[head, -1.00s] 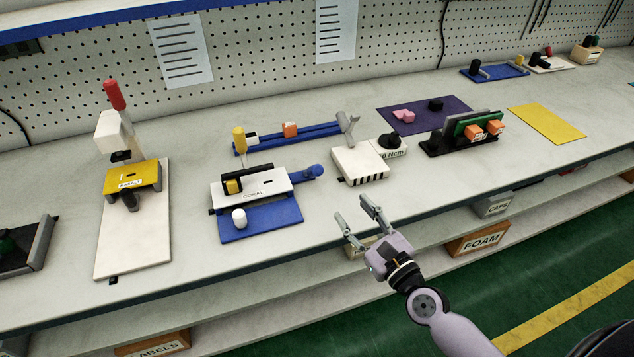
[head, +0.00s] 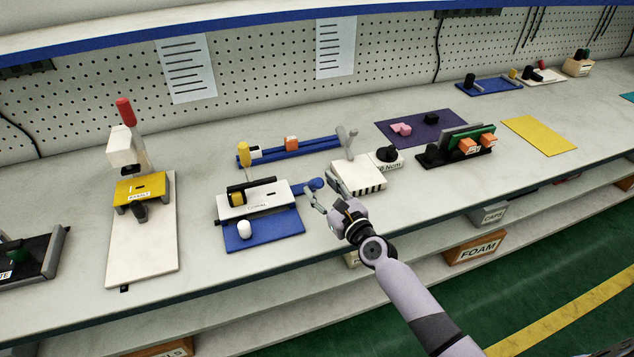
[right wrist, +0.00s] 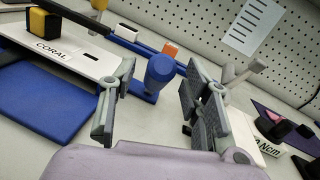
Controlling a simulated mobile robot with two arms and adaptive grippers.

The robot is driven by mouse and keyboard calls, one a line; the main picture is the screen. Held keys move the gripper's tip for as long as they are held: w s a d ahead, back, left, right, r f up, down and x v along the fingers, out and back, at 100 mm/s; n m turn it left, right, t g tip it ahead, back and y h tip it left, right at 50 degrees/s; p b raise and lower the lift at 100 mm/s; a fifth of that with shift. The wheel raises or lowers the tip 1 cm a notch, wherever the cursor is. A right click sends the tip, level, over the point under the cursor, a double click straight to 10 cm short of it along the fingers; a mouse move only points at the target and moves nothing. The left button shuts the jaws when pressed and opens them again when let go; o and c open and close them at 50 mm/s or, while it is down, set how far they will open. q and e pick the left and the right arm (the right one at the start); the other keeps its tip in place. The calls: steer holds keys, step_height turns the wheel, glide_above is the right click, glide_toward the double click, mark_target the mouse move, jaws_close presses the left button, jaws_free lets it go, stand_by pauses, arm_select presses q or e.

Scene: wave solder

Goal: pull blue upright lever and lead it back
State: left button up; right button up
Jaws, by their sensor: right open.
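The blue lever (head: 316,184) stands at the right end of the white CORAL fixture (head: 262,200) in the head view. In the right wrist view, the lever's round blue knob (right wrist: 160,70) appears between my two fingers, on a narrower blue stem. My right gripper (head: 322,188) is open and its fingertips are at the lever. It also shows in the right wrist view (right wrist: 158,85), with a gap on each side of the knob. I cannot tell whether a finger touches it. My left gripper is not in view.
The blue plate (head: 270,236) with a white knob (head: 244,229) lies in front of the fixture. The white block with black stripes (head: 358,174) and grey handle stands close on the right. A blue rail (head: 320,146) runs behind. The table's front edge is below my gripper.

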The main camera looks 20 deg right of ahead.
steer(key=shift+x, duration=1)
steer(key=shift+w+a, duration=0.1)
steer(key=shift+w, duration=0.15)
steer(key=c, duration=0.7)
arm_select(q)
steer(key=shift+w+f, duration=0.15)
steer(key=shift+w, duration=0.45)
arm_select(e)
jaws_close()
